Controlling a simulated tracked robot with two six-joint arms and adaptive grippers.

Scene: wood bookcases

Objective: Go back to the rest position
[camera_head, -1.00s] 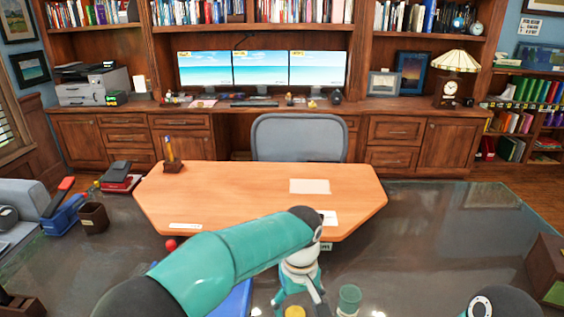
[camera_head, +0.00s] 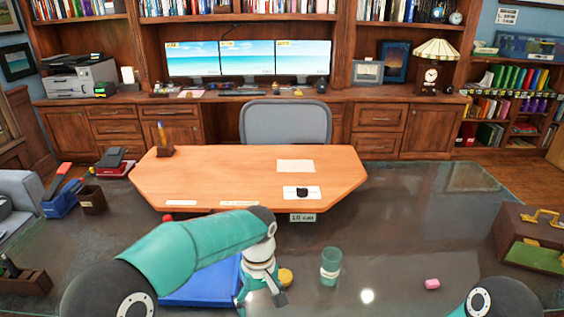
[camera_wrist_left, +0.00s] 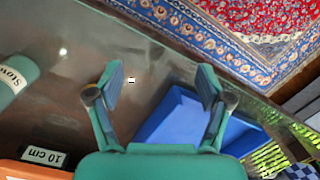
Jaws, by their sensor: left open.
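My left arm comes in from the left in the head view, and its gripper (camera_head: 262,296) hangs low over the dark glass table, left of a green cup (camera_head: 330,267). In the left wrist view the gripper (camera_wrist_left: 162,78) has its two fingers spread wide with nothing between them. A blue tray (camera_head: 205,287) lies partly hidden under my left arm; it also shows behind the right finger in the left wrist view (camera_wrist_left: 175,115). A yellow object (camera_head: 286,277) sits just right of the gripper. My right gripper is not in view; only a dark joint of that arm shows.
A raised wooden board (camera_head: 250,170) with white cards stands ahead, a small black object (camera_head: 302,193) on one. A pink block (camera_head: 432,284) and a brown case (camera_head: 535,235) are at right. A brown cup (camera_head: 92,199) is at left. The glass right of the board is mostly clear.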

